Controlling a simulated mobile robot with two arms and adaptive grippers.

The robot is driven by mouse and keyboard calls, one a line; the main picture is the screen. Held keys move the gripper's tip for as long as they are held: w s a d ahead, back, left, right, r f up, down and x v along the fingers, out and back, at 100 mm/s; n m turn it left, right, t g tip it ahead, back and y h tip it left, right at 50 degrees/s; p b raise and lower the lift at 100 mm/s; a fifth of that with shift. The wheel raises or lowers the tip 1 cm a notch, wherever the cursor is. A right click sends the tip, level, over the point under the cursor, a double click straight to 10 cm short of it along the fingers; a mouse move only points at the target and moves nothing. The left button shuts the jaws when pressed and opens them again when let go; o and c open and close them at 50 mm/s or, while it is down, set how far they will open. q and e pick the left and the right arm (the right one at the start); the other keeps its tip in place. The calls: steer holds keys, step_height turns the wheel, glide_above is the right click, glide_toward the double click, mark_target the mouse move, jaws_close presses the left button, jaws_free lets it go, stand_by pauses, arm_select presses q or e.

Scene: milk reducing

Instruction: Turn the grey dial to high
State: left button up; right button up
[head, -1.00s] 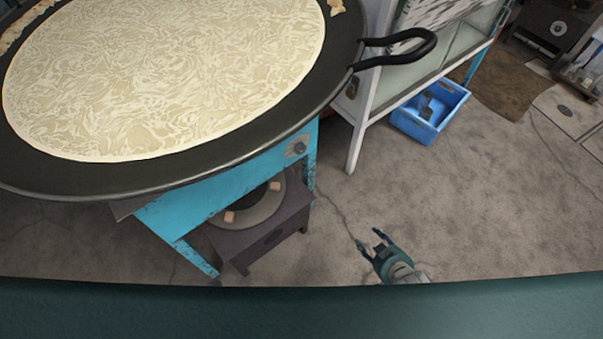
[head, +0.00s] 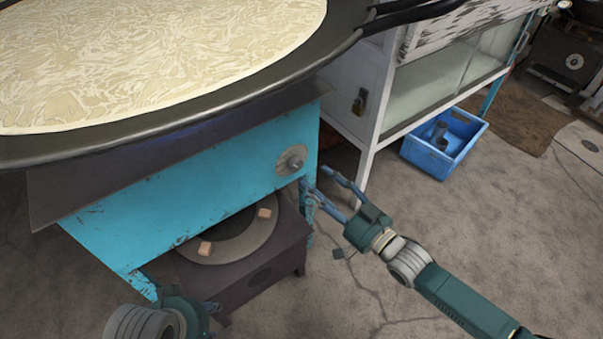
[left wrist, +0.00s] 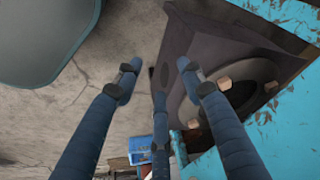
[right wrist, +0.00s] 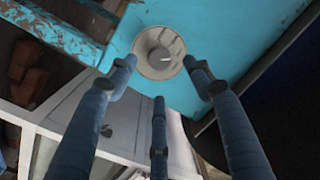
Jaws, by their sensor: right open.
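The grey dial (head: 291,162) sits on a round plate on the front of the blue stove (head: 215,175), near its right corner. In the right wrist view the dial (right wrist: 158,55) faces the camera, with a pale mark on its upper right. My right gripper (head: 320,182) is open, just right of the dial in the head view. In the right wrist view its two upper fingertips (right wrist: 160,66) lie either side of the dial; contact cannot be told. My left gripper (head: 212,307) is low at the left, partly cut off; its fingers (left wrist: 157,68) are spread and empty.
A large black pan (head: 250,82) with a pale sheet of batter overhangs the stove. A dark burner box (head: 240,268) stands below. A white cabinet (head: 352,78) and blue crate (head: 446,142) are to the right.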

mark_target(298, 167)
steer(key=x, duration=0.4)
steer(key=shift+f+b, duration=0.1)
steer(key=shift+b, duration=0.25)
steer(key=shift+x, duration=1.25)
steer(key=shift+w+a, duration=0.1)
steer(key=shift+w, duration=0.2)
arm_select(q)
steer(key=w+t, duration=0.1)
steer(key=w, duration=0.1)
steer(key=w+d+t, duration=0.1)
steer(key=w, duration=0.1)
steer(key=shift+w+d+r, duration=0.15)
steer(key=shift+w, duration=0.15)
arm_select(e)
steer(key=c, duration=1.1)
